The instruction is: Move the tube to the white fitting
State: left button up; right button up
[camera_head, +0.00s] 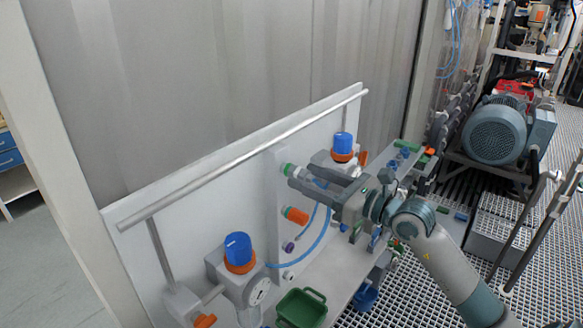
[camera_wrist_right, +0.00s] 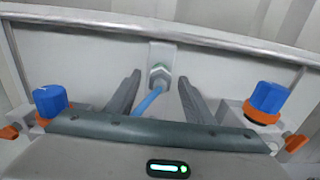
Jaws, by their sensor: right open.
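The blue tube (camera_head: 321,237) curves in front of the upright panel, and its upper part is hidden behind my right gripper in the head view. In the right wrist view the tube (camera_wrist_right: 150,101) runs up to a metal fitting with a green ring (camera_wrist_right: 159,75); this green-ringed fitting is the top one on the panel (camera_head: 288,170). My right gripper (camera_head: 293,177) is open, its fingers on either side of the tube and apart from it. A small whitish fitting (camera_head: 288,275) sits lowest on the panel, below the purple one. My left gripper is not in view.
An orange fitting (camera_head: 295,215) and a purple fitting (camera_head: 288,246) sit between them. Blue-capped valves (camera_head: 238,248) and (camera_head: 343,142) flank the fittings. A metal rail (camera_head: 240,160) runs along the panel top. A green bin (camera_head: 301,308) stands on the ledge.

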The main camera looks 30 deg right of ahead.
jog(key=shift+x, duration=0.8)
dwell(0.8)
grip_shut()
jog(key=shift+s+f, duration=0.1)
jog(key=shift+s+d, duration=0.1)
jog(key=shift+s, duration=0.05)
jog(key=shift+s+d, duration=0.35)
jog(key=shift+s, duration=0.3)
jog(key=shift+s+b, duration=0.1)
jog(key=shift+b, duration=0.2)
jog(key=shift+s, duration=0.1)
